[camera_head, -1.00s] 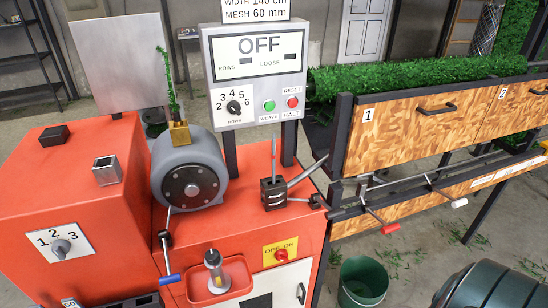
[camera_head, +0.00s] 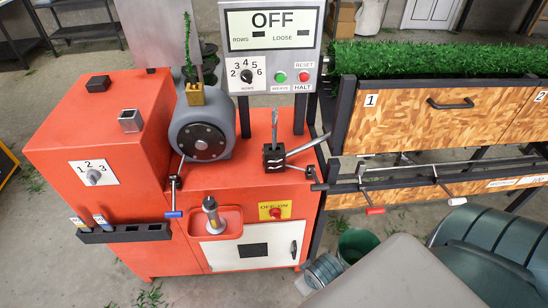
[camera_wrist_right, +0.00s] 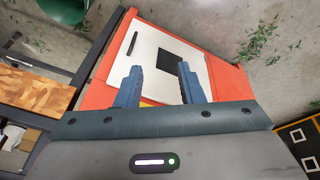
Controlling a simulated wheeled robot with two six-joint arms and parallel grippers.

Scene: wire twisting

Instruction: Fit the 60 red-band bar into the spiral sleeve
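Two upright labelled bars, one (camera_head: 77,222) left of the other (camera_head: 101,221), stand in a black rack (camera_head: 150,233) on the front of the red machine. Their numbers and band colours are too small to read. I cannot pick out the spiral sleeve with certainty. A grey upright cylinder with a dark tip (camera_head: 212,213) stands in a red tray on the machine. My right gripper (camera_wrist_right: 159,85) is open and empty in the right wrist view, with the machine's white door beyond its fingers. My left gripper is not in view.
The red machine (camera_head: 75,135) carries a blue-handled lever (camera_head: 173,214), a grey motor housing (camera_head: 201,130) and a display reading OFF (camera_head: 272,20). A green bucket (camera_head: 357,243) stands right of the machine. A wooden-fronted frame (camera_head: 400,120) stands at the right.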

